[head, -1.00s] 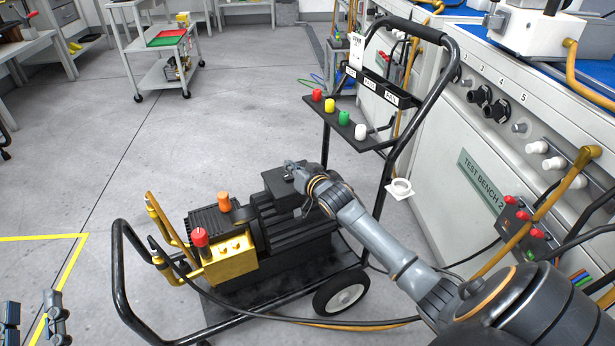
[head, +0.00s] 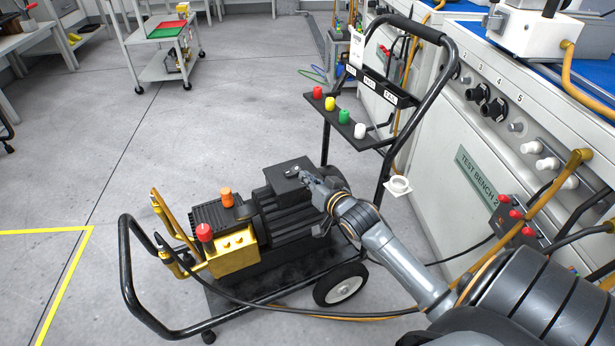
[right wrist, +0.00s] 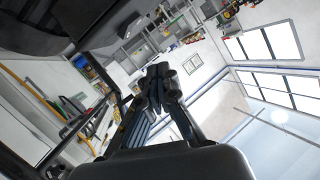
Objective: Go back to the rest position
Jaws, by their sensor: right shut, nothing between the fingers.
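My right gripper (head: 306,177) is shut and empty. In the head view it shows in front of the black motor housing (head: 283,205) of the pressure washer, near its flat top box; I cannot tell if it touches. My right arm comes in from the lower right. In the right wrist view the closed fingers of the right gripper (right wrist: 158,75) show against the room, with nothing between them. My left gripper is not in view.
The washer's cart has a black front rail (head: 128,270), a wheel (head: 341,285) and a tall handle (head: 448,100). Coloured caps sit on its shelf (head: 318,107). Test bench 2 (head: 475,190) stands close on the right. The floor at left (head: 60,180) is clear.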

